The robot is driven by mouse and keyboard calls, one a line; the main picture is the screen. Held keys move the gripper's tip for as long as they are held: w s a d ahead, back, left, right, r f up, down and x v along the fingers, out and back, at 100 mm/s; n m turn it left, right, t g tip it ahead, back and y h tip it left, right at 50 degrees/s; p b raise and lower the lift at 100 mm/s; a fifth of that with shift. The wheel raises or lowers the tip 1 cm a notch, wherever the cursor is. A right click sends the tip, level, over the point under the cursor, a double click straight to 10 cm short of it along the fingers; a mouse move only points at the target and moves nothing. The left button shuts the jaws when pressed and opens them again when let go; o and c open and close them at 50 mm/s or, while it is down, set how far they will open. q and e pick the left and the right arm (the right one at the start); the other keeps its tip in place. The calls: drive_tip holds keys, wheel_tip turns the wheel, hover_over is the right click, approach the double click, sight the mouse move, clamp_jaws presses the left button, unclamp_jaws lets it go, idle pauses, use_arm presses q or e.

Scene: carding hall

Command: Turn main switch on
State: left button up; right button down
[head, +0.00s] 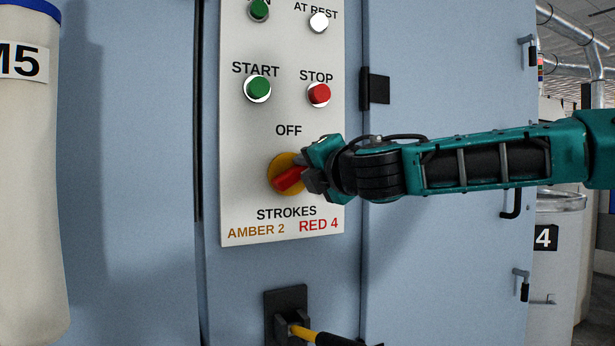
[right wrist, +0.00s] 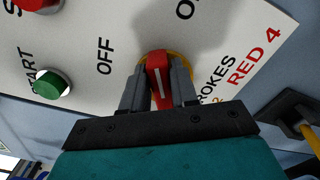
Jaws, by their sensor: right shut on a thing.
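The main switch is a red handle (head: 288,180) on a yellow disc (head: 276,165), set low on a white panel (head: 240,205). My right gripper (head: 306,172) comes in from the right and is shut on the red handle. In the right wrist view the handle (right wrist: 160,90) sits between the two dark fingers (right wrist: 158,82), with a white line along it. In the head view the handle slants from lower left to upper right. OFF stands above the disc; my gripper hides the disc's right side. My left gripper is not in view.
On the panel, a green START button (head: 258,88) and a red STOP button (head: 319,94) stand above the switch. A black hinge (head: 376,90) is to the right. A pale column (head: 30,190) stands at the left.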

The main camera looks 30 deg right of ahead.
drive_tip(key=m+b, duration=0.1)
drive_tip(key=f+m, duration=0.1)
drive_tip(key=m, duration=0.1)
drive_tip(key=shift+d+m+b, duration=0.1)
drive_tip(key=shift+m+b, duration=0.2)
drive_tip(key=shift+b, duration=0.1)
drive_tip(key=shift+f+m+b, duration=0.15)
drive_tip(key=shift+m+b, duration=0.4)
drive_tip(key=shift+m, duration=0.55)
drive_tip(key=c, duration=1)
unclamp_jaws()
drive_tip(key=shift+o, duration=0.2)
drive_tip(key=s+p, duration=0.1)
drive_tip(key=s, duration=1.2)
drive_tip(key=shift+a, duration=0.35)
